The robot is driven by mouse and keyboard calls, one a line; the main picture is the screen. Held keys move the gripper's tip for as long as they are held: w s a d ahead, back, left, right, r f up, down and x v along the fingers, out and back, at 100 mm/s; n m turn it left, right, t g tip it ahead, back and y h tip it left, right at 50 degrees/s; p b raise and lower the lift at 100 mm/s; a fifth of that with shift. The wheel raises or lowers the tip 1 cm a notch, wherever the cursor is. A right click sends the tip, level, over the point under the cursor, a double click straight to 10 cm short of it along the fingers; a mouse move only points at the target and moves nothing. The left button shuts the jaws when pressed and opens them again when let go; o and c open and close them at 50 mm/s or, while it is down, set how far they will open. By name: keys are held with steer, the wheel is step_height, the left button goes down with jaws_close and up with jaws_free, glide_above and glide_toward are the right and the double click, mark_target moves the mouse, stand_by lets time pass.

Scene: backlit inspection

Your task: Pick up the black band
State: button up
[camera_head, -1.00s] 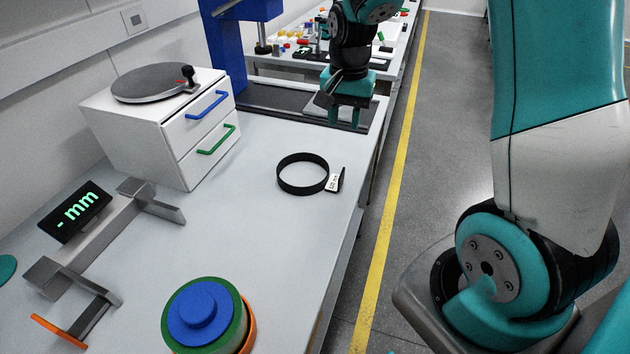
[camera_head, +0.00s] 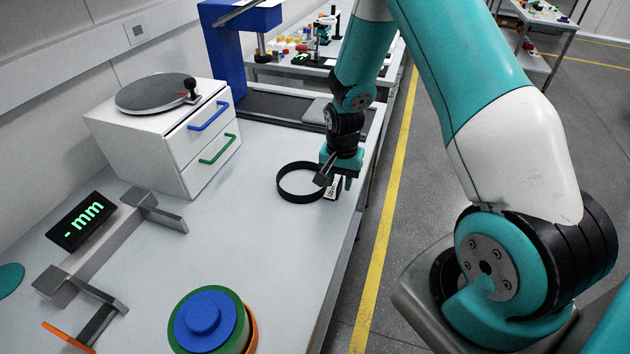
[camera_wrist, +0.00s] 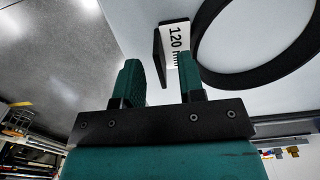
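The black band (camera_head: 297,197) is a thin round ring on the white worktop, left of my gripper (camera_head: 338,178) in the head view. In the wrist view, the band (camera_wrist: 268,74) curves at the upper right, outside the right finger. The label (camera_wrist: 174,40) also shows in the wrist view, with a black edge visible between the fingers. My gripper (camera_wrist: 158,65) is open, its fingers apart with nothing clamped. The right finger hides part of the label.
A white drawer box (camera_head: 150,150) with a turntable stands at the left. A blue stand (camera_head: 228,60) is behind. A measuring gauge (camera_head: 85,222) lies at the left front, and a stack of coloured discs (camera_head: 203,318) is at the front. The worktop's right edge is close.

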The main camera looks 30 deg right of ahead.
steer(key=shift+f, duration=1.15)
jaws_close()
steer(key=shift+r, duration=0.15)
